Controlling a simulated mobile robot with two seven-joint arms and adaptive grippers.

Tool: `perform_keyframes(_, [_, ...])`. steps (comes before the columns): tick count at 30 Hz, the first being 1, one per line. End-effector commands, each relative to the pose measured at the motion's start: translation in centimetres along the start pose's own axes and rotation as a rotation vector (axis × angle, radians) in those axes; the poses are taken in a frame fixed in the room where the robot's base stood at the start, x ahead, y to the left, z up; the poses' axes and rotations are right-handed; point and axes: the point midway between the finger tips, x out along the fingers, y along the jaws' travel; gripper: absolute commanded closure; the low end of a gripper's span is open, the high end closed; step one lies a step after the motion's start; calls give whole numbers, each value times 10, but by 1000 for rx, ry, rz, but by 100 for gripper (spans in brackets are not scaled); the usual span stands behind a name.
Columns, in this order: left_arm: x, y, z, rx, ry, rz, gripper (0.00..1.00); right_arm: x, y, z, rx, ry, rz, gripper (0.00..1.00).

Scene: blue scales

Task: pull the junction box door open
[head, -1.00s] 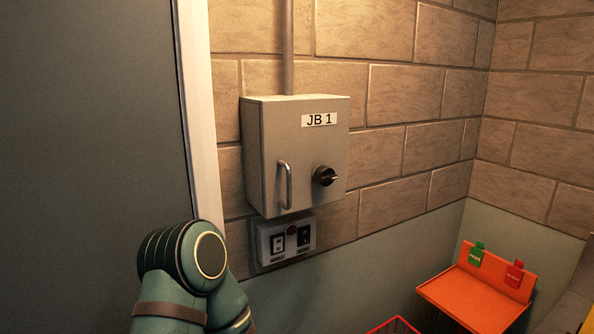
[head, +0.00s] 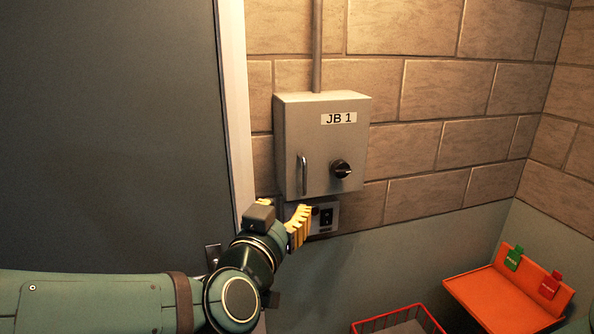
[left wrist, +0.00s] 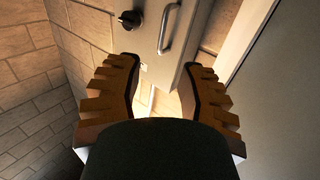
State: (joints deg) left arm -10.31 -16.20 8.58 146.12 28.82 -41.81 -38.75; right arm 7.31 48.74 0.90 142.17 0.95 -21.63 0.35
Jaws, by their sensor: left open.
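The junction box (head: 325,105), a grey cabinet labelled JB 1, hangs on the brick wall. Its door looks shut. A vertical metal handle (head: 303,175) is at the left of the door, and a black knob (head: 341,169) is to the right of it. My left gripper (head: 300,215) is just below the box, in front of the switch panel. In the left wrist view the gripper (left wrist: 163,75) is open, its two fingers apart with nothing between them. The handle (left wrist: 169,29) and knob (left wrist: 130,19) lie beyond the fingertips there. My right gripper is not in view.
A switch panel (head: 326,217) under the box is partly hidden by my left gripper. A grey door (head: 110,130) with a white frame stands at left. An orange rack (head: 500,297) with green and red tags and a red basket (head: 400,322) are at lower right.

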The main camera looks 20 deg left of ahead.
Motion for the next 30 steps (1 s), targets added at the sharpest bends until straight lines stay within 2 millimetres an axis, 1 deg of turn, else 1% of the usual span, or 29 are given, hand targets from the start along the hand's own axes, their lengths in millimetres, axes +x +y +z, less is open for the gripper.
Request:
perform_keyframes(1, [-3,-1,-7,1,14,-4,61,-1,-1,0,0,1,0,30])
perform_keyframes(5, [-1,-2,-11,3,21,-9,61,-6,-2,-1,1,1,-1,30])
perform_keyframes(8, [5,-2,-12,5,17,-10,61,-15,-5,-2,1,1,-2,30])
perform_keyframes(15, [25,-2,-13,4,15,-7,61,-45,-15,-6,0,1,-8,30])
perform_keyframes(22, [53,-2,-12,4,16,-6,61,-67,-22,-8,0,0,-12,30])
perform_keyframes(25, [73,-2,-10,2,18,-8,61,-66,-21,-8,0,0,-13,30])
perform_keyframes(30, [104,-3,-10,2,18,-8,61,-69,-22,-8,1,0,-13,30])
